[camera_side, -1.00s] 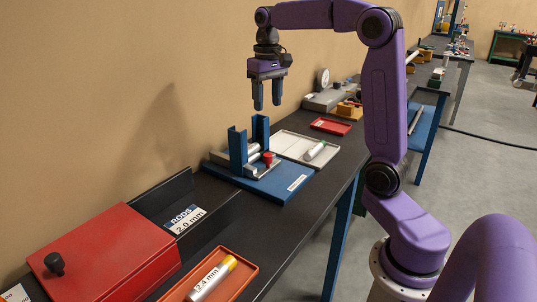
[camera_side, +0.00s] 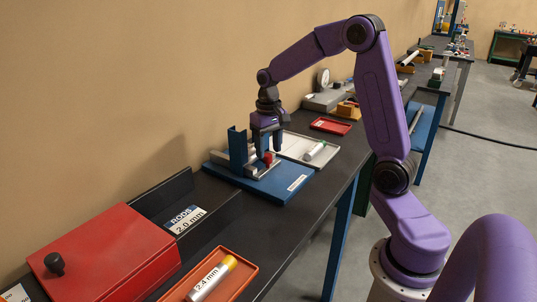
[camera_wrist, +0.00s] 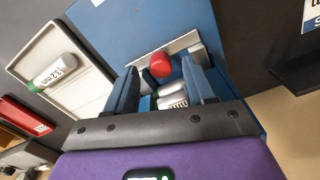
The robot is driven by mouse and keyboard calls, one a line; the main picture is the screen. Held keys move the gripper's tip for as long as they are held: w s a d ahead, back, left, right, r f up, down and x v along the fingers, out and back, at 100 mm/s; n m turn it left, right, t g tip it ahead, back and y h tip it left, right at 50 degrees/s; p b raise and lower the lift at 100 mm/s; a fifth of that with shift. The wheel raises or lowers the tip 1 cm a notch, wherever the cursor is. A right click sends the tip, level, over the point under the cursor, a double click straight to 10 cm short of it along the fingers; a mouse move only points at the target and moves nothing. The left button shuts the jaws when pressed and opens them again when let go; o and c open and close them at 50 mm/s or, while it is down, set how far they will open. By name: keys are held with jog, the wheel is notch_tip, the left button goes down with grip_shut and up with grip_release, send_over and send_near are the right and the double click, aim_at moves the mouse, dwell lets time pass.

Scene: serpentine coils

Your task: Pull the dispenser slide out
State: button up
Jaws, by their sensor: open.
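The dispenser stands on a blue base plate (camera_side: 262,187) with blue uprights (camera_side: 237,150). Its grey slide (camera_side: 254,171) carries a red knob (camera_side: 268,158), which also shows in the wrist view (camera_wrist: 160,65). My gripper (camera_side: 267,152) points down at the dispenser and is open. In the wrist view the red knob appears between the two fingertips, with a gap on each side. White labelled rods (camera_wrist: 172,98) lie in the dispenser, partly hidden by the fingers. Whether the fingertips reach down to the knob's full height I cannot tell.
A pale tray (camera_side: 296,141) with a green-ended rod (camera_side: 314,151) lies beside the base. A small red tray (camera_side: 330,126) is farther back. A red box (camera_side: 105,255) and an orange tray (camera_side: 240,262) are in front. The wall is close on the left.

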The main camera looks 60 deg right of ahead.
jog(key=shift+f, duration=1.4)
grip_shut()
jog(key=shift+s+r, duration=0.1)
jog(key=shift+s, duration=4.65)
grip_release()
